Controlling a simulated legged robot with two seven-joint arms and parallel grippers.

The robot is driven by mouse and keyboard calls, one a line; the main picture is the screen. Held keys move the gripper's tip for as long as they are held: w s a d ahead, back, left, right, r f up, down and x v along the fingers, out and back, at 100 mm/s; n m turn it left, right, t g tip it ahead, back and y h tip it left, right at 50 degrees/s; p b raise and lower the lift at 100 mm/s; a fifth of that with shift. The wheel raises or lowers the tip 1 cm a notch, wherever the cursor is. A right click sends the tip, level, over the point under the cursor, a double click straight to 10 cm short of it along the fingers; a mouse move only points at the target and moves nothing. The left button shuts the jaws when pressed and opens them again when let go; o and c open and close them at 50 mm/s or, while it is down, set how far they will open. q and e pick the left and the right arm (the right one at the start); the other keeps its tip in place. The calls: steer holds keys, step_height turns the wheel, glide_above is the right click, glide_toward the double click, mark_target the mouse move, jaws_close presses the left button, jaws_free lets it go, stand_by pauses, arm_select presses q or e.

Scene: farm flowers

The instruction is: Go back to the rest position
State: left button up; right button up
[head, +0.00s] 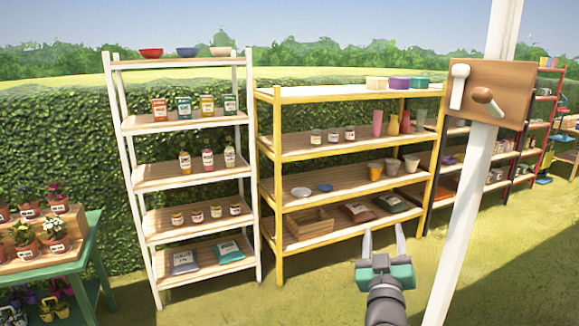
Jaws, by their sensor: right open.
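My right gripper (384,243) is in the lower right of the head view. Its two pale fingers point up and stand apart, with nothing between them. It is held in front of the lower part of the yellow shelf, apart from it as far as I can see. My left gripper is not in view.
A white post (466,205) with a wooden board (488,92) stands close on the right. A white shelf (128,180) and a yellow shelf (279,185) hold pots, bottles and bags. A green table (92,245) with potted flowers is at left. Open grass (285,305) lies in front.

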steer(key=s+a+f+g+y, duration=0.25)
steer(key=s+f+g, duration=0.3)
steer(key=f, duration=0.45)
steer(key=s+a+f+g+y, duration=0.1)
steer(key=s+f+g+y, duration=0.4)
steer(key=f, duration=0.6)
steer(key=s+f+g+h, duration=0.1)
steer(key=s+f+g, duration=0.2)
steer(key=s, duration=0.7)
steer(key=s+f+m+g+h+p, duration=0.1)
steer(key=s+f+g, duration=0.2)
steer(key=s+f, duration=0.3)
steer(key=s, duration=0.4)
steer(key=shift+d+f+g, duration=0.2)
steer(key=shift+g, duration=0.15)
steer(key=shift+c, duration=0.4)
